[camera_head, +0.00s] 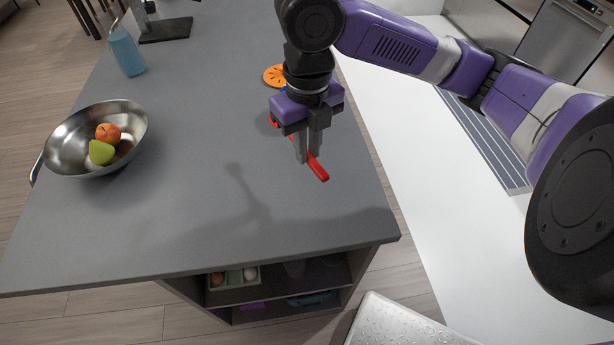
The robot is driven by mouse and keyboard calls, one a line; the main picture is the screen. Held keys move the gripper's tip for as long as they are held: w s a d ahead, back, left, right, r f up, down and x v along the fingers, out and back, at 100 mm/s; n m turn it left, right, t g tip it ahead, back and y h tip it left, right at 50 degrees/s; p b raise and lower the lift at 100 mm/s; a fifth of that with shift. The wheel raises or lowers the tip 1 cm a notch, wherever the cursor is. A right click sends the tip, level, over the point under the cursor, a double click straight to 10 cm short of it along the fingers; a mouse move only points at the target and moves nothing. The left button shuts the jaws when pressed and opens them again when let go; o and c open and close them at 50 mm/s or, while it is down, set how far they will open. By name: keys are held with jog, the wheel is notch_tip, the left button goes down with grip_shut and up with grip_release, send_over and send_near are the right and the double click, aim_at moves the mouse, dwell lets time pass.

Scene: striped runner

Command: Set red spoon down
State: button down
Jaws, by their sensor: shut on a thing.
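The red spoon (318,169) is in my gripper (308,158), over the right part of the grey counter (200,220). My gripper points down and is shut on the spoon. One end of the spoon sticks out toward the front right, and a bit of red shows at the back left of the fingers. The middle of the spoon is hidden by the fingers. I cannot tell whether the spoon touches the counter or hangs just above it.
A metal bowl (65,150) with a red apple (108,132) and a green pear (102,153) stands at the left. An orange slotted disc (274,75) lies behind my gripper. A blue bottle (127,52) stands at the back left. The counter's middle and front are clear.

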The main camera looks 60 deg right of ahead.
aim_at(308, 187)
notch_tip(308, 187, down, 9)
jog(key=shift+f, duration=0.2)
dwell(0.3)
jog(key=shift+f, duration=0.2)
jog(key=c, duration=1.4)
grip_release()
jog(key=shift+r, duration=0.1)
jog(key=shift+r, duration=0.15)
